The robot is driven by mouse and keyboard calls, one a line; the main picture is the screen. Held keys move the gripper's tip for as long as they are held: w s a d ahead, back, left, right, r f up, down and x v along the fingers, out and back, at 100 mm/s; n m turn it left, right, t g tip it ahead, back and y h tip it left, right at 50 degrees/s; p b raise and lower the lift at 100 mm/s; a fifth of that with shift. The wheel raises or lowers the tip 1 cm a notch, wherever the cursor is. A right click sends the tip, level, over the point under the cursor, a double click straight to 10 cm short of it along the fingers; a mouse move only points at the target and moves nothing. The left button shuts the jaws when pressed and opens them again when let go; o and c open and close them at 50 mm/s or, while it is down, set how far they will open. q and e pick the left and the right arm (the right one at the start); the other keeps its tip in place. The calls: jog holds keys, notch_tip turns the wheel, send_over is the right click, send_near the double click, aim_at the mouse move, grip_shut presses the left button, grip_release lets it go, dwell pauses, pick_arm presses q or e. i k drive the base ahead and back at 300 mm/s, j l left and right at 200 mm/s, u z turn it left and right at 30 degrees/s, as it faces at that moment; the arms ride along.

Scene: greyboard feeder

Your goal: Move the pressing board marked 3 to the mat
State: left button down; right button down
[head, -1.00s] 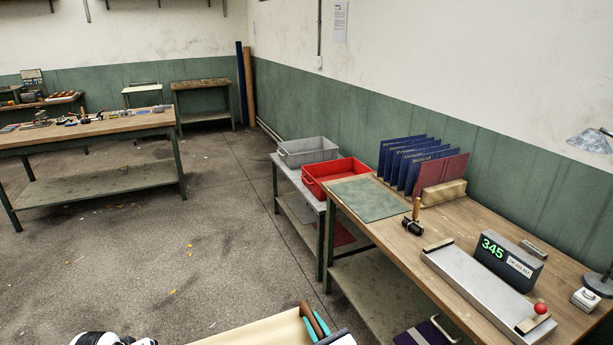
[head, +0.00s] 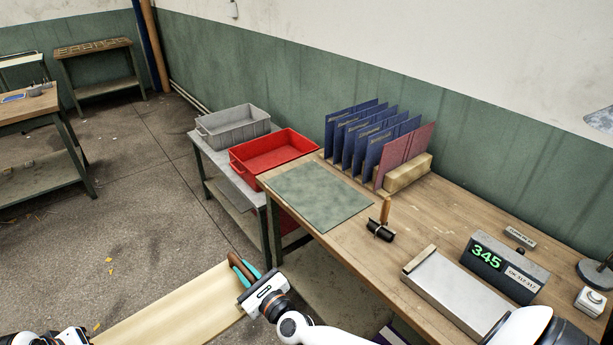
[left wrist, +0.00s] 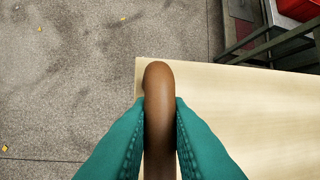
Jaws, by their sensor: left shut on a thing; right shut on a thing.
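The pressing board (head: 175,308) is a long pale wooden board with brown handles, held in the air in front of the work table. No number shows on it. My right gripper (head: 247,275), with teal fingers, is shut on the brown handle (head: 238,262) at its far right end. My left gripper, at the bottom left of the head view, has its fingers out of sight there. In the left wrist view its teal fingers (left wrist: 160,125) are shut on the other brown handle (left wrist: 158,88). The grey-green mat (head: 318,196) lies bare on the table, beyond the board and apart from it.
A red tray (head: 272,158) and grey tray (head: 235,127) stand left of the mat. A rack of blue and red boards (head: 372,145) is behind it. A black roller (head: 380,231), metal plate (head: 455,290) and display reading 345 (head: 488,258) are to the right.

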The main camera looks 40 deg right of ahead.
aim_at(315, 193)
jog(key=i, duration=2.6)
jog(key=i+z, duration=0.1)
jog(key=z, duration=0.3)
jog(key=i+z, duration=0.1)
jog(key=z, duration=0.3)
jog(key=i+z, duration=0.1)
jog(key=z, duration=2.25)
